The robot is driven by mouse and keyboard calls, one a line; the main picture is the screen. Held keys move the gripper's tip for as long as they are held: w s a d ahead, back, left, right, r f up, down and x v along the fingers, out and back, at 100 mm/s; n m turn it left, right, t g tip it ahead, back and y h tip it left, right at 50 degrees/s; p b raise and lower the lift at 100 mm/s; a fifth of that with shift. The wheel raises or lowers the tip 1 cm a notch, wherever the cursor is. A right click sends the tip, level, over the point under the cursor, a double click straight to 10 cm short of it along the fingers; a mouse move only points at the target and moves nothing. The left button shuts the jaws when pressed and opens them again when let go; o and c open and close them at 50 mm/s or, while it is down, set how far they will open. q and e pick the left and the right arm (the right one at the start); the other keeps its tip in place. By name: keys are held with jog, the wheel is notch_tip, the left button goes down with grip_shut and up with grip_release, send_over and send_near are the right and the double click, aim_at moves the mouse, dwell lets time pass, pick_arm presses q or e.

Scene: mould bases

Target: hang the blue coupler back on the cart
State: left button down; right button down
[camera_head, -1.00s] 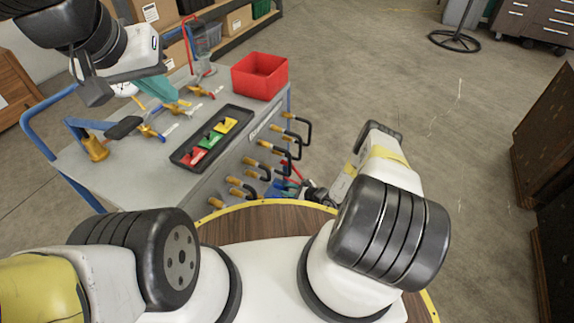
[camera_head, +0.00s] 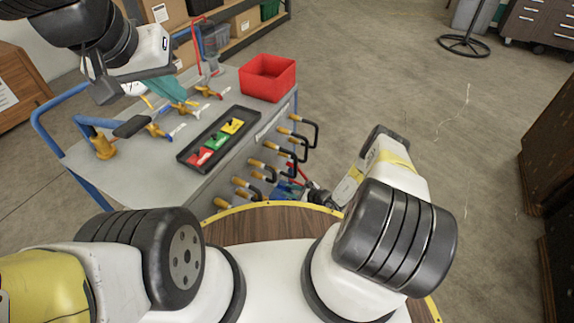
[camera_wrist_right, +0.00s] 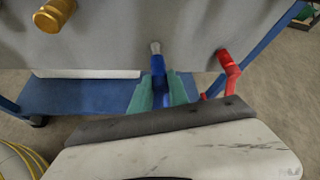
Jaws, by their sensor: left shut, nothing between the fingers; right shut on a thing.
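The blue coupler (camera_wrist_right: 158,66) shows in the right wrist view, with a silver tip at its far end. My right gripper (camera_wrist_right: 158,90) is shut on it with teal fingers on either side. The silver tip is at the grey side panel of the cart (camera_head: 128,175); I cannot tell whether it touches or is hung. A red coupler (camera_wrist_right: 229,70) is on the panel to its right. In the head view my right gripper is low beside the cart and mostly hidden. My left gripper (camera_head: 177,94) is shut and empty above the cart top.
The cart top holds a black tray (camera_head: 187,158) with red, green and yellow blocks, a red bin (camera_head: 268,77) and several brass-coloured tools. Several black-hooked clamps (camera_head: 300,133) stick out from the cart's side. Open floor (camera_head: 440,90) lies to the right.

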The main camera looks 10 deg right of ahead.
aim_at(285, 188)
jog(key=shift+w+a, duration=0.25)
jog(key=shift+a, duration=0.15)
jog(key=shift+w+a, duration=0.1)
jog(key=shift+a, duration=0.05)
dwell(0.4)
jog(key=shift+w+a, duration=0.2)
jog(key=shift+a, duration=0.05)
jog(key=shift+w+a, duration=0.1)
jog(key=shift+a, duration=0.05)
dwell(0.3)
jog(key=shift+w+a, duration=0.25)
jog(key=shift+a, duration=0.15)
dwell(0.4)
jog(key=c, duration=1.2)
grip_release()
jog(key=o, duration=0.4)
jog(key=shift+o, duration=0.2)
